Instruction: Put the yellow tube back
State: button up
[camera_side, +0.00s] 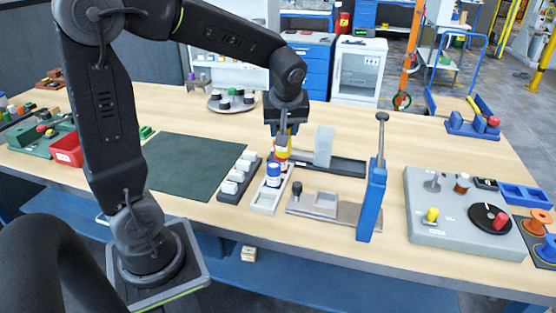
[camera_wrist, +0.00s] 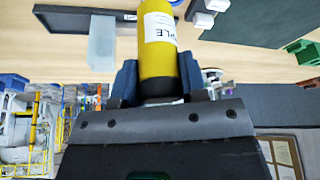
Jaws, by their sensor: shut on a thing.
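The yellow tube (camera_wrist: 158,45) has a white label with dark lettering and a dark band at the gripper end in the wrist view. My gripper (camera_wrist: 158,88) is shut on it, with a blue finger on each side. In the side view my gripper (camera_side: 283,136) points down and the yellow tube (camera_side: 283,153) shows just below it, over or behind the far end of a pale narrow rack (camera_side: 264,202). A blue-and-white tube (camera_side: 273,174) stands in that rack. Some red shows beside the yellow tube. Whether the yellow tube's lower end touches the rack is unclear.
A dark rack with white blocks (camera_side: 238,174) lies left of the pale rack. A grey upright plate (camera_side: 323,146) on a dark base stands behind right. A blue post (camera_side: 371,203) with a tall lever stands right. The dark green mat (camera_side: 190,163) is clear.

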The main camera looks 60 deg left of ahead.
jog(key=s+a+f, duration=0.1)
jog(key=s+a, duration=0.2)
jog(key=s, duration=0.4)
jog(key=s+a, duration=0.3)
jog(key=s, duration=0.4)
jog(key=shift+w+d+f, duration=1.3)
jog(key=shift+d+f, duration=0.1)
jog(key=shift+f, duration=0.45)
jog(key=shift+w+d+f, duration=1.3)
jog(key=shift+d+f, duration=0.05)
jog(key=shift+f, duration=0.45)
jog(key=shift+w+d+f, duration=1.3)
jog(key=shift+d+f, duration=0.1)
jog(key=shift+f, duration=0.45)
jog(key=shift+f, duration=0.1)
jog(key=o, duration=0.9)
jog(key=shift+o, duration=0.2)
